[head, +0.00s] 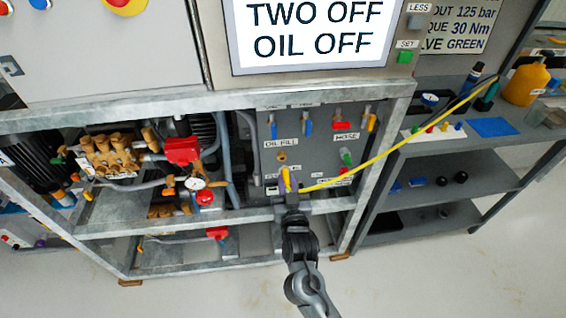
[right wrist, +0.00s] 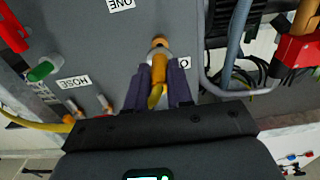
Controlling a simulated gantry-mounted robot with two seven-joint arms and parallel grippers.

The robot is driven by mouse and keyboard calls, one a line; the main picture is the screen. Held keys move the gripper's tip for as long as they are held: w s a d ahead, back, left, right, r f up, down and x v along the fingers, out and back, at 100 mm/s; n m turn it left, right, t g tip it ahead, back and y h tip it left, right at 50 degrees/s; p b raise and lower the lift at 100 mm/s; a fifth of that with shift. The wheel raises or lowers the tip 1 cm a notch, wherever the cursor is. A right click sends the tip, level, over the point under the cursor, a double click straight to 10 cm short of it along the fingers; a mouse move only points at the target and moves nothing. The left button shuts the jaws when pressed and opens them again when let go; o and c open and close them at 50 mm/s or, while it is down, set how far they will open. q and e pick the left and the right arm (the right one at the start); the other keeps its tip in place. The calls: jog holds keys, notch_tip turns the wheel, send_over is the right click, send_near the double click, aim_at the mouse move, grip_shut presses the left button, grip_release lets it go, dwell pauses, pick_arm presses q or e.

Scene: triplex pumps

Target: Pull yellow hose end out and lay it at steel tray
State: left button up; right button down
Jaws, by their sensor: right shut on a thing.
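The yellow hose (head: 385,155) runs from the right shelf down to the grey pump panel (head: 268,178). My right gripper (head: 287,186) is at the panel, below the OIL FILL label. In the right wrist view, its two dark fingers (right wrist: 158,85) are shut on the orange-yellow hose end (right wrist: 159,68), one on each side. The hose end points at a brass-coloured round fitting (right wrist: 160,42) on the panel. I cannot tell whether it is seated in it or just clear of it. I cannot pick out the steel tray with certainty. My left gripper is not in view.
The galvanised frame (head: 200,215) edges the panel below and at the right. Coloured levers (head: 342,125) stick out above the gripper. A gauge (head: 195,183) and red valve are left. The right shelf holds a white board (head: 418,137), blue mat (head: 492,127) and yellow bottle (head: 526,84).

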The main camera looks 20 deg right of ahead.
aim_at(288, 186)
jog(key=shift+s+a+r+p, duration=0.1)
jog(key=shift+s+p, duration=0.35)
jog(key=shift+s, duration=0.15)
jog(key=shift+p+v, duration=0.7)
jog(key=shift+v, duration=0.25)
jog(key=shift+s, duration=0.1)
